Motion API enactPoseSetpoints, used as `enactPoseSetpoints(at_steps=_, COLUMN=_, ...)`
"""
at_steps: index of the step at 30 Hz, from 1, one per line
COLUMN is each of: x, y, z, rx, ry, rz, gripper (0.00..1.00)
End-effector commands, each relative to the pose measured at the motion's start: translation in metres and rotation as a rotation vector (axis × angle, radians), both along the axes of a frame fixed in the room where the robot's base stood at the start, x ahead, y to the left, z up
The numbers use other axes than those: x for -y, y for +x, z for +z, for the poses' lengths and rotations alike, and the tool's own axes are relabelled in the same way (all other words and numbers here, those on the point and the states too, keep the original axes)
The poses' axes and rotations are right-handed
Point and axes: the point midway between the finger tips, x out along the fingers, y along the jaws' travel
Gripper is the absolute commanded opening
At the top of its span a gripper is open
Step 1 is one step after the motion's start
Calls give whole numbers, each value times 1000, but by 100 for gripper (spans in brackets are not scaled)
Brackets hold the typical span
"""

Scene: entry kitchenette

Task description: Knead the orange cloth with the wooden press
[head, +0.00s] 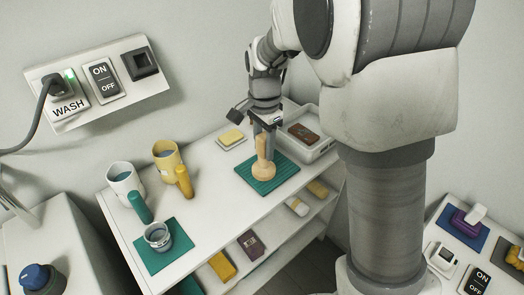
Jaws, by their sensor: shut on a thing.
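My gripper (265,128) points down and is shut on the upright handle of the wooden press (263,170). The press is pale wood with a round, wider base. It stands over the green ribbed mat (286,171) near the right end of the white shelf top; I cannot tell whether its base touches the mat. I cannot make out an orange cloth for sure. A brown-red piece (304,132) lies in the white tray (318,150) just right of the mat.
A yellow block on a white dish (231,138) sits left of the press. Small packets lie on the lower shelf (272,240). The middle top is clear.

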Motion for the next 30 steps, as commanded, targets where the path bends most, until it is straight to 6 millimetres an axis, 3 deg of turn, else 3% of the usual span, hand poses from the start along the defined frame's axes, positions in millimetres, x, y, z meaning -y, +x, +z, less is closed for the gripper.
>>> enactPoseSetpoints(at_steps=1, x=6, y=15, z=11, rx=8, ry=-2, rz=-6, gripper=0)
enactPoseSetpoints(at_steps=6, x=30, y=69, z=26, rx=45, ry=1, rz=-8, gripper=0)
enactPoseSetpoints(at_steps=18, x=111, y=178, z=41, rx=132, ry=1, rz=-4, gripper=0)
enactPoseSetpoints(at_steps=24, x=148, y=209, z=39, rx=167, ry=0, rz=-2, gripper=0)
enactPoseSetpoints(at_steps=30, x=164, y=221, z=36, rx=182, ry=0, rz=0, gripper=0)
